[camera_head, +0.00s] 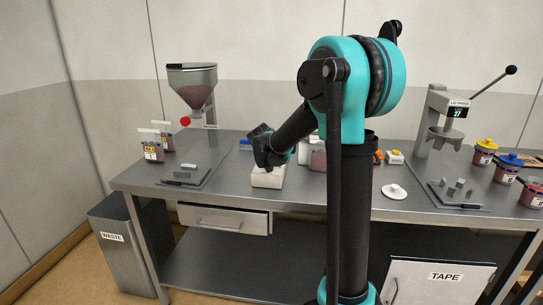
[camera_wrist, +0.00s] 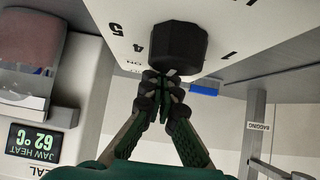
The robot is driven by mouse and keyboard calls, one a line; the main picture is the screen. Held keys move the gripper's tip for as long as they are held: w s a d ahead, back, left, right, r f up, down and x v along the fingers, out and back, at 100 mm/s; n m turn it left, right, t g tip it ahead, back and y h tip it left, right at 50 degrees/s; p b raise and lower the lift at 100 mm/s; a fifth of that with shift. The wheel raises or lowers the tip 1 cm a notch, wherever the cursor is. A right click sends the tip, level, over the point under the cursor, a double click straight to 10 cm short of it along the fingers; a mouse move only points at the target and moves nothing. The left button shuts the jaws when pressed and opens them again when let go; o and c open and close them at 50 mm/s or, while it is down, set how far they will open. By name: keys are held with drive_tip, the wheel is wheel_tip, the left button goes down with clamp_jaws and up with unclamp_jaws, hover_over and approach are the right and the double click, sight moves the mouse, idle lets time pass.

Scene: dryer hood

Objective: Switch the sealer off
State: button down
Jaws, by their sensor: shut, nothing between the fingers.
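The sealer shows close up in the wrist view as a white panel (camera_wrist: 115,15) with a black faceted knob (camera_wrist: 166,47). The numbers 1, 4 and 5 and the word ON are printed around the knob; which mark it points to is not clear. A dark display (camera_wrist: 37,143) reads JAW HEAT 62 °C. My gripper (camera_wrist: 163,90) is shut and empty, its fingertips right at the knob's lower edge in that view; contact is not certain. In the head view my gripper (camera_head: 267,153) is over a white box (camera_head: 268,178) on the bench, and the knob is not visible there.
My arm hides the bench's middle. A waste bin (camera_head: 125,250) stands at left.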

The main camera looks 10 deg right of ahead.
drive_tip(key=shift+r, duration=0.75)
